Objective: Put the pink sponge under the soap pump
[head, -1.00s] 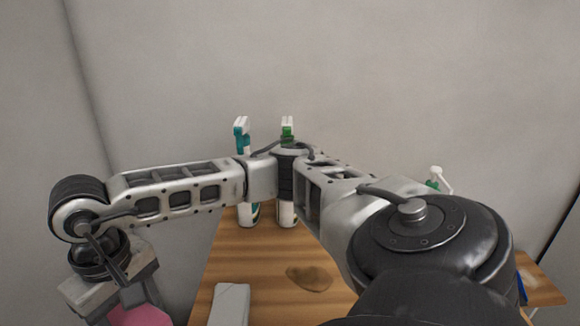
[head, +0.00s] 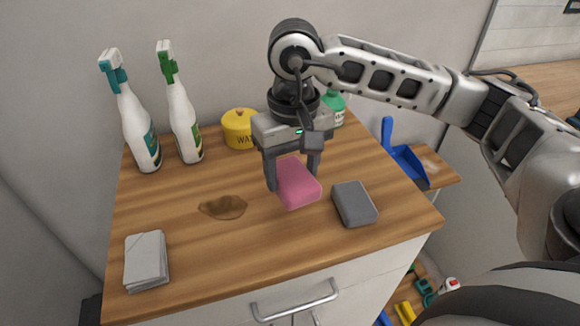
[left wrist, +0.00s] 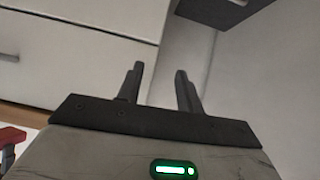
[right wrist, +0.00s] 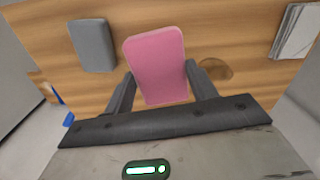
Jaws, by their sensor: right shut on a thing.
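The pink sponge (head: 298,186) is held between the fingers of my right gripper (head: 292,176), above the wooden counter top (head: 270,240). The sponge also fills the middle of the right wrist view (right wrist: 158,62), between the shut fingers (right wrist: 160,75). The soap pump appears to be the green bottle (head: 335,104) at the back right of the counter. My right gripper and arm hide most of it, and its top is not visible. My left gripper (left wrist: 160,78) shows only in the left wrist view, with its fingers apart and nothing between them.
A grey sponge (head: 355,204) lies right of the held sponge. A brown stain (head: 223,207) and a white stack (head: 147,260) lie to the left. Two spray bottles (head: 134,120) (head: 182,112) and a yellow wax tin (head: 238,128) stand at the back. A blue dustpan (head: 408,164) is beyond the right edge.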

